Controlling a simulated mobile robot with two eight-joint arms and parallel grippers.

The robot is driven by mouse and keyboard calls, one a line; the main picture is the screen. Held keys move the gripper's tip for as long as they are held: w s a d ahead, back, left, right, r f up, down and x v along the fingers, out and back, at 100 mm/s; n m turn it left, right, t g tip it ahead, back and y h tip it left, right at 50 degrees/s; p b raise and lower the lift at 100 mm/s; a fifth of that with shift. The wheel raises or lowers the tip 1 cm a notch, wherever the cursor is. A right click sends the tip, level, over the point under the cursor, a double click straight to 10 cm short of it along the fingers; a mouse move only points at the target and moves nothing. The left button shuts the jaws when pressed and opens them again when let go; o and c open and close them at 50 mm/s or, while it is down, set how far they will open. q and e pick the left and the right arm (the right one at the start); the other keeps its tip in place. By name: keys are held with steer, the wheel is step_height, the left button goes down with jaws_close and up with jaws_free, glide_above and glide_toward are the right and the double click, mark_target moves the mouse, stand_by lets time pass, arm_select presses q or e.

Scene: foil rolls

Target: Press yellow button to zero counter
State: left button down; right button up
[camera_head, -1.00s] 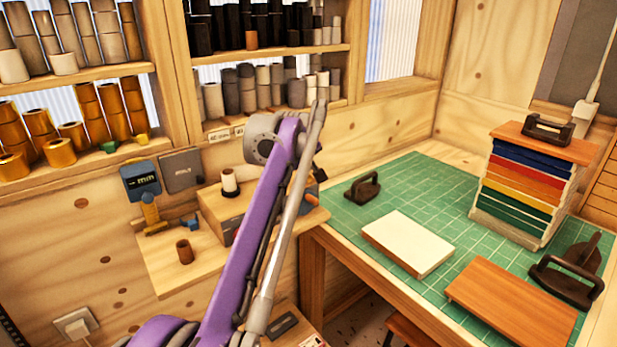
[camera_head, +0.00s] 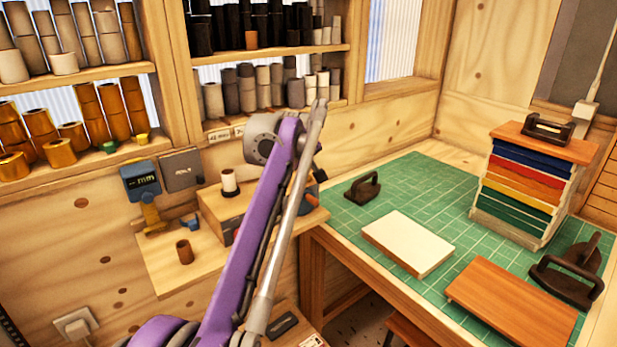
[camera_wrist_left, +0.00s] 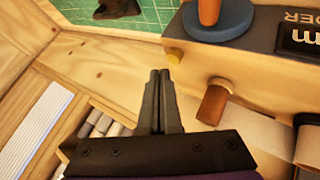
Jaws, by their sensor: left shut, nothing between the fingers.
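A dark display (camera_wrist_left: 303,36) with upside-down white letters is cut off at the right edge, so no count can be read. In the head view my purple left arm hides the button and the gripper. My right gripper is in neither view.
A blue disc with an orange post (camera_wrist_left: 220,18) sits on the grey box, and a brown cylinder (camera_wrist_left: 214,101) is close by. In the head view, a blue gauge (camera_head: 141,181) is on the wall, and a green mat (camera_head: 420,200) with a white block (camera_head: 408,243) covers the table.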

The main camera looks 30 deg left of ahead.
arm_select(q)
steer(key=shift+f, duration=0.15)
steer(key=shift+f, duration=0.3)
steer(key=shift+f, duration=0.5)
stand_by(0.7)
steer(key=shift+r, duration=0.15)
steer(key=shift+r+p, duration=0.7)
steer(key=shift+r, duration=0.05)
step_height(320, 180, up, 3)
steer(key=shift+f+p, duration=0.1)
steer(key=shift+p, duration=1.1)
step_height(320, 180, up, 2)
steer(key=shift+r+p, duration=0.15)
steer(key=shift+p, duration=0.8)
